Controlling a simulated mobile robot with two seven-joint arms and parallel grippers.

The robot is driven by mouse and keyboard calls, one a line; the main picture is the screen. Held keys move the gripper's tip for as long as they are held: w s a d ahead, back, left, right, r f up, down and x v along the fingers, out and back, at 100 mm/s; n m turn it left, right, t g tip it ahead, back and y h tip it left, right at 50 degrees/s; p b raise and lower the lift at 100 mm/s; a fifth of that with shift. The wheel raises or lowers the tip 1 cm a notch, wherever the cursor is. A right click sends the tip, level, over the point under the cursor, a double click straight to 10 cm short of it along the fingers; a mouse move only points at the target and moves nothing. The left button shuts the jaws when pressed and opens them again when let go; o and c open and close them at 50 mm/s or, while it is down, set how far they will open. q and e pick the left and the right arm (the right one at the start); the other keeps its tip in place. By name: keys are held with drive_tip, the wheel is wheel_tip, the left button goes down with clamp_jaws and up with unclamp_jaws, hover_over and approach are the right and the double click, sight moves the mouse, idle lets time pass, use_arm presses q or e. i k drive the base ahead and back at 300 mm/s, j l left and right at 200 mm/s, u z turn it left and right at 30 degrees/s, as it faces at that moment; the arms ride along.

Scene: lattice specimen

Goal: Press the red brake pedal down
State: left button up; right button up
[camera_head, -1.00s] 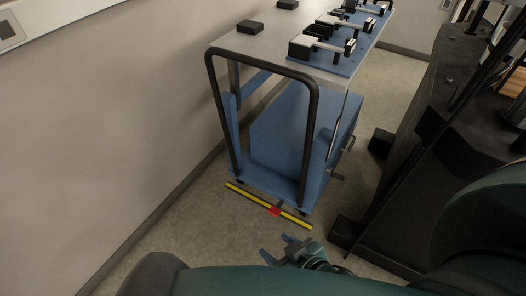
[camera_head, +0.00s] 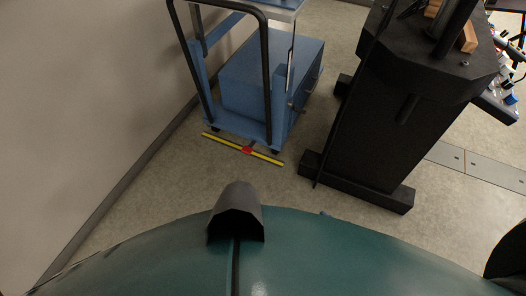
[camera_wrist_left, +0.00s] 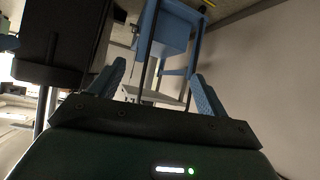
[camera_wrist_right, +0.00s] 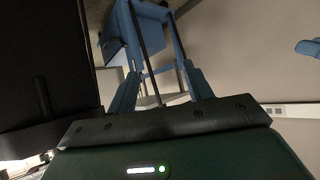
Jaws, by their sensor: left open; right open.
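The red brake pedal (camera_head: 247,150) is a small red block at the middle of a yellow-striped bar (camera_head: 222,140), low at the near end of a blue cart (camera_head: 270,80). My left gripper (camera_wrist_left: 160,82) is open and empty in its own wrist view. The cart's frame shows beyond its fingers, and a bit of yellow (camera_wrist_left: 208,3) is at the top edge. My right gripper (camera_wrist_right: 162,88) is also open and empty, with the cart beyond its fingers. Neither gripper shows in the head view, and no wrist view shows the red pedal.
A black push handle (camera_head: 266,70) rises above the pedal end of the cart. A large black stand (camera_head: 385,120) with wide feet is to the right. A wall (camera_head: 80,110) closes the left side. Bare floor (camera_head: 160,185) lies before the pedal. A blue fingertip (camera_wrist_right: 308,47) shows at the right wrist view's edge.

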sight(248, 150)
drive_tip(key=i+j+z, duration=0.15)
drive_tip(key=i+z, duration=0.15)
drive_tip(key=i, duration=0.2)
drive_tip(key=i+j+z, duration=0.3)
drive_tip(key=i, duration=0.25)
drive_tip(key=i+j+z, duration=0.1)
drive_tip(key=i, duration=0.35)
drive_tip(key=i+j+z, duration=0.15)
drive_tip(key=i, duration=0.25)
